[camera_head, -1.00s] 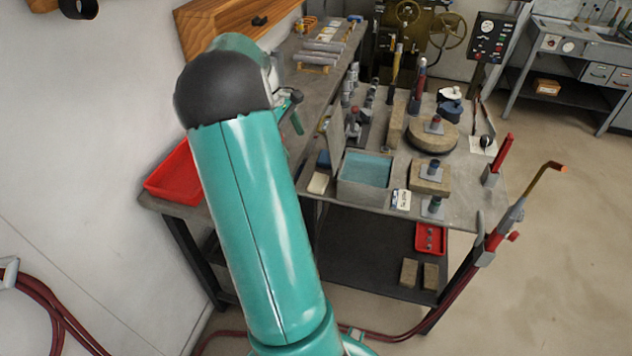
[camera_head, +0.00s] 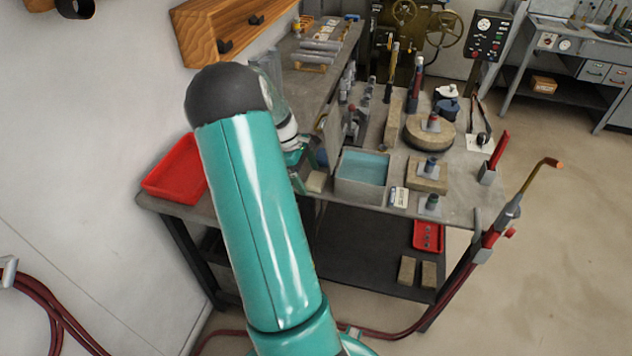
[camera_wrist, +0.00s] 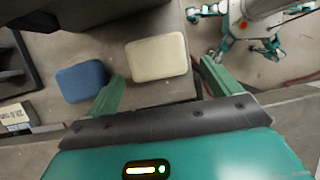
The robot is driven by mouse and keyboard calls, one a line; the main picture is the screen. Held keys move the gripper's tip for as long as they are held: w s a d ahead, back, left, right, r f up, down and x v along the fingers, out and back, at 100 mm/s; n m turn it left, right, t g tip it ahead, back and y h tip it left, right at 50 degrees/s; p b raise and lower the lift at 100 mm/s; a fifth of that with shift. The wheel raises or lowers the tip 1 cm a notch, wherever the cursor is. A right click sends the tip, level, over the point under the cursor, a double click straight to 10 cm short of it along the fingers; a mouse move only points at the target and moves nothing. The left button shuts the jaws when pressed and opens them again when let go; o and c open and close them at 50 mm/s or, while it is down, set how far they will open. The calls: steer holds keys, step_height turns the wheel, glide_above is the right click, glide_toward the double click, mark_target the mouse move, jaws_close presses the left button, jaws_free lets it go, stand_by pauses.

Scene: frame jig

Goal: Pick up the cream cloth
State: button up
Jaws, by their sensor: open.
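The cream cloth (camera_wrist: 157,57) is a folded, rounded block lying flat on the grey bench top. In the head view a pale piece of it (camera_head: 316,181) shows near the bench's front edge, left of the water tub, partly hidden by my arm. My gripper (camera_wrist: 162,86) is open and empty, with its green fingers spread to the left and right of the cloth's near side in the wrist view. In the head view my gripper (camera_head: 301,170) is beside the cloth, mostly hidden behind my arm. I cannot tell the height between them.
A blue folded cloth (camera_wrist: 82,80) lies left of the cream cloth, close to my left finger. The grey tub (camera_head: 362,190) of water stands to the right, with a white label card (camera_head: 399,197) beside it. A red tray (camera_head: 176,170) lies at the bench's left end.

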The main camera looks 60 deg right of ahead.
steer(key=shift+f, duration=0.2)
steer(key=c, duration=1.1)
steer(key=shift+o, duration=0.2)
steer(key=shift+r, duration=0.15)
